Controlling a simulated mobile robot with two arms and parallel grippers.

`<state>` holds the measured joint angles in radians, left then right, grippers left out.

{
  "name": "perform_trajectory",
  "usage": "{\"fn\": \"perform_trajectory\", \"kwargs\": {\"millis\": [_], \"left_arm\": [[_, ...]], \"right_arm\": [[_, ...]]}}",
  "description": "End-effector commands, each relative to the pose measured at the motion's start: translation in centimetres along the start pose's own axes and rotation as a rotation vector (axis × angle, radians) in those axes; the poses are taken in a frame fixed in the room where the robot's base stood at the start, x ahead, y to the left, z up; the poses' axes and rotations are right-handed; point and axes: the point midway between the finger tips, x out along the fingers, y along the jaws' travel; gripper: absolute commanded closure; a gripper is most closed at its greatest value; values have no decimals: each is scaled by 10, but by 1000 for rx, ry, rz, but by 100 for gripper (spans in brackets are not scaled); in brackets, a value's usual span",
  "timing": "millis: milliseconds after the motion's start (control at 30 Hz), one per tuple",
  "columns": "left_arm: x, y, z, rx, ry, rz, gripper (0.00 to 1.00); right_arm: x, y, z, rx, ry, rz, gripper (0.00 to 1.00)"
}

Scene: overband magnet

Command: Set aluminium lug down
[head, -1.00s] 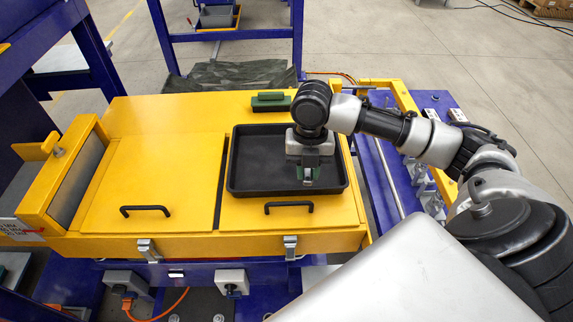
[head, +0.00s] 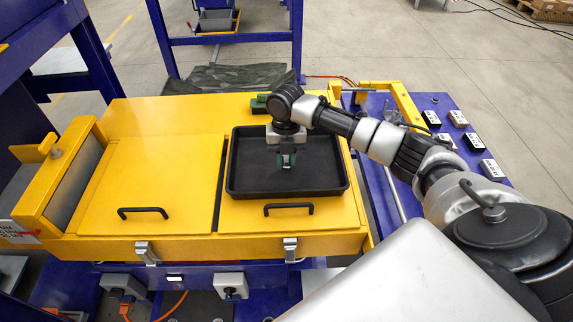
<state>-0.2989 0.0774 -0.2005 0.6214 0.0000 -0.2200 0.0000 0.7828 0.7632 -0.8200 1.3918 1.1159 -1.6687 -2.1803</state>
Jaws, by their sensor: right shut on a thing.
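I cannot tell whether the lug touches the tray floor. The rest of the tray floor that shows looks empty. My left gripper is not in view.
The tray sits on a yellow housing with two black handles (head: 143,212) and front latches (head: 290,248).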

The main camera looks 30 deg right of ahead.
Motion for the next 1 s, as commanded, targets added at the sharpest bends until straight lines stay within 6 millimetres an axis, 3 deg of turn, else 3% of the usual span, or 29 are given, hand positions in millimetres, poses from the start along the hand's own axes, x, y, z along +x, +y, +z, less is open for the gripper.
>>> {"fn": "perform_trajectory", "kwargs": {"millis": [200,567,600,733,1000], "left_arm": [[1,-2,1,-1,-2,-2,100],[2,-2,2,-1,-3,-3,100],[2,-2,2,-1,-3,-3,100],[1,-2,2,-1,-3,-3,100],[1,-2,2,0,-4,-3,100]], "right_arm": [[31,0,3,0,1,-2,100],[35,-1,3,1,0,-1,100],[35,-1,3,1,0,-1,73],[34,-1,3,1,0,-1,53],[34,-1,3,1,0,-1,52]]}}
